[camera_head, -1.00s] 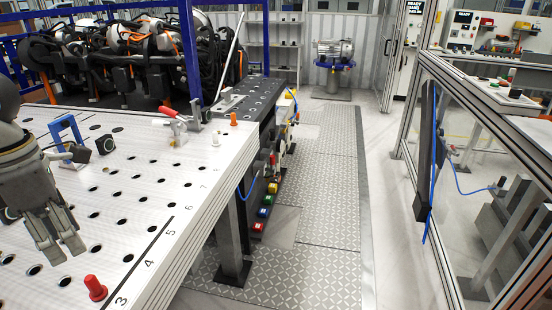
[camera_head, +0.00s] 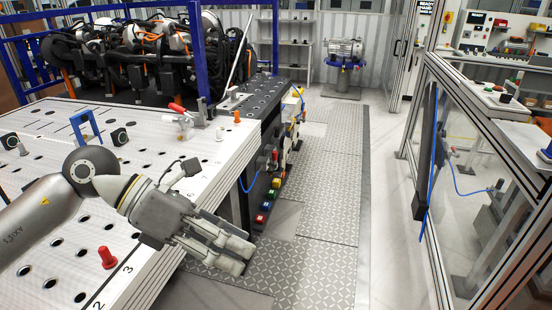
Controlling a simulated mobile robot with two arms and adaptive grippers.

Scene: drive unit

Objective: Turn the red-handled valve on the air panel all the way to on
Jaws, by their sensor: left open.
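The air panel (camera_head: 271,172) is on the right side of the bench, past its corner, with a blue hose running to it. A small red handle (camera_head: 275,155) shows there and looks like the valve; its exact angle is too small to tell. My left gripper (camera_head: 240,256) reaches over the bench's right edge. Its fingers point right and slightly down, apart, with nothing between them. It is well short of the valve and nearer to me. My right gripper is out of view.
The perforated bench top (camera_head: 150,225) carries a red knob (camera_head: 107,258), a red-handled clamp (camera_head: 178,112) and a blue bracket (camera_head: 86,126). Several coloured buttons (camera_head: 266,207) line the bench side. The patterned floor aisle (camera_head: 325,200) is clear; a framed glass fence (camera_head: 480,190) stands right.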

